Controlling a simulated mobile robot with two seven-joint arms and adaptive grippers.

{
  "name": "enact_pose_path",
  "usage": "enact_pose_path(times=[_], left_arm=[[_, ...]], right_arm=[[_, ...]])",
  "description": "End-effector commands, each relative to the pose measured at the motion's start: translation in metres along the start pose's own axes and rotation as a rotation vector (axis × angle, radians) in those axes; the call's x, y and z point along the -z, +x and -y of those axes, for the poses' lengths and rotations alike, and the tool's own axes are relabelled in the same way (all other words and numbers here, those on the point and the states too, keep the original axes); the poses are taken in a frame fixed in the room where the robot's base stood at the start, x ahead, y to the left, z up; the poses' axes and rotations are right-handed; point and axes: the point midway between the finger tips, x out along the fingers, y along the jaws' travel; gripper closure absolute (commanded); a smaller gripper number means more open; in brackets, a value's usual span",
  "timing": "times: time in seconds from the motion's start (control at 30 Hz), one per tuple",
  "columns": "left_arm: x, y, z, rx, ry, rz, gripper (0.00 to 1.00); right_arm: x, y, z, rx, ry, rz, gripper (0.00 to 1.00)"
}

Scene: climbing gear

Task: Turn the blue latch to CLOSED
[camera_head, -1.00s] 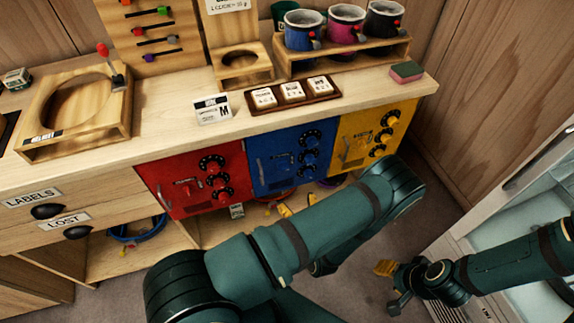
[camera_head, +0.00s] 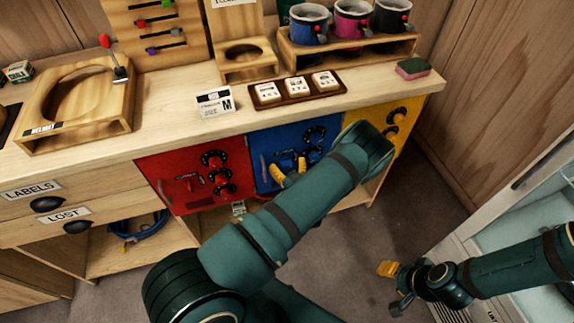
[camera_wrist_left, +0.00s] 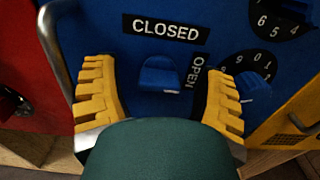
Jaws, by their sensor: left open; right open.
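The blue latch (camera_wrist_left: 158,73) is on the blue door (camera_head: 268,143), just below a white-on-black CLOSED label (camera_wrist_left: 166,30) in the left wrist view. An OPEN label (camera_wrist_left: 194,78) stands sideways to its right. My left gripper (camera_head: 290,168) is open in front of the blue door. In the left wrist view its yellow fingers (camera_wrist_left: 160,82) are on either side of the latch, with visible gaps. In the head view my gripper and arm largely hide the latch. My right gripper (camera_head: 394,284) is open and empty, low at the right over the floor.
Number dials (camera_wrist_left: 252,70) sit close to the right finger, and a metal door handle (camera_wrist_left: 54,48) is on the left. Red (camera_head: 160,175) and yellow (camera_head: 374,124) doors flank the blue one. The counter (camera_head: 365,92) overhangs above, holding mugs and a sponge.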

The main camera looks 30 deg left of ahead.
Motion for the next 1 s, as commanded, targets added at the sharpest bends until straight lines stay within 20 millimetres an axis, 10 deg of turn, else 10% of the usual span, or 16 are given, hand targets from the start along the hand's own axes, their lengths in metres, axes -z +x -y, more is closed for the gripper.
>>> enact_pose_path(times=[0.3,0.5,1.0], left_arm=[[-0.0003,0.0023,-0.0001,0.0,0.0,0.0,0.28],[-0.0002,0.0021,-0.0001,0.0,0.0,0.0,0.96],[-0.0008,0.0026,-0.0004,-0.001,-0.05,0.001,0.97]], right_arm=[[0.0001,0.0002,0.0,0.0,0.0,0.0,0.53],[0.0001,0.0002,-0.0001,0.0,0.0,0.0,0.53],[-0.0001,-0.0013,0.0005,0.0,0.0,0.001,0.53]])
